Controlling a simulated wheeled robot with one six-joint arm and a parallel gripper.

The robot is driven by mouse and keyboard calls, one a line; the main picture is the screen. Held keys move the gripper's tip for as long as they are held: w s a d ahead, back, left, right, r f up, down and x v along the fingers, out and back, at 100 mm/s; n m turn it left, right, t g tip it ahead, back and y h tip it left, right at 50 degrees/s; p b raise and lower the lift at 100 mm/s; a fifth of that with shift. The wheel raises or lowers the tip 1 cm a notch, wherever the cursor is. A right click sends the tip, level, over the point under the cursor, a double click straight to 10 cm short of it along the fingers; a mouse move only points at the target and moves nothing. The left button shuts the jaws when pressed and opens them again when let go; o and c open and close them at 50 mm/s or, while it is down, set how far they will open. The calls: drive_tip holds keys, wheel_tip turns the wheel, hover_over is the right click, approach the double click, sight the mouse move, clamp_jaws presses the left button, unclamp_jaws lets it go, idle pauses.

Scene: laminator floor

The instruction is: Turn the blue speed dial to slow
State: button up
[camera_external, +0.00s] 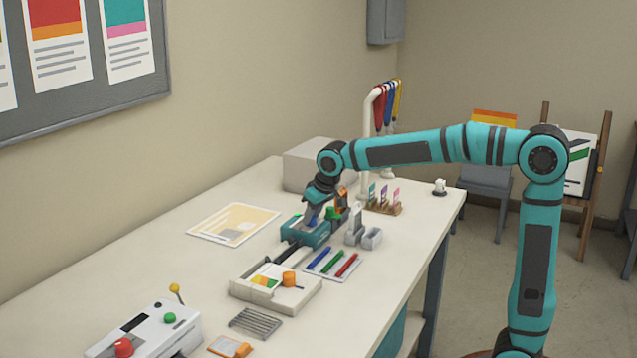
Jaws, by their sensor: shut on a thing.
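The teal machine (318,237) stands on the table near the middle of the external view. The blue speed dial (313,217) is on its top, partly covered by my gripper. My gripper (317,207) reaches down from above and is shut on the blue dial. The dial's marks and pointer are too small and too hidden to read, so I cannot tell its setting.
A white tray with red, green and blue pens (333,263) lies in front of the machine. A card rack (383,207) and grey box (305,165) stand behind. The table's left side is mostly clear.

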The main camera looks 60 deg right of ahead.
drive_tip(key=shift+m, duration=0.6)
drive_tip(key=o, duration=1)
drive_tip(key=shift+c, duration=0.2)
drive_tip(key=v, duration=1.7)
drive_tip(key=shift+a+r, duration=0.2)
drive_tip(key=shift+a, duration=0.1)
drive_tip(key=s+r+n+t, duration=0.2)
drive_tip(key=s+t, duration=1)
drive_tip(key=s, duration=1.6)
drive_tip(key=shift+s+d+n+t+y, duration=0.3)
drive_tip(key=shift+n+t+y, duration=0.1)
drive_tip(key=shift+n, duration=0.1)
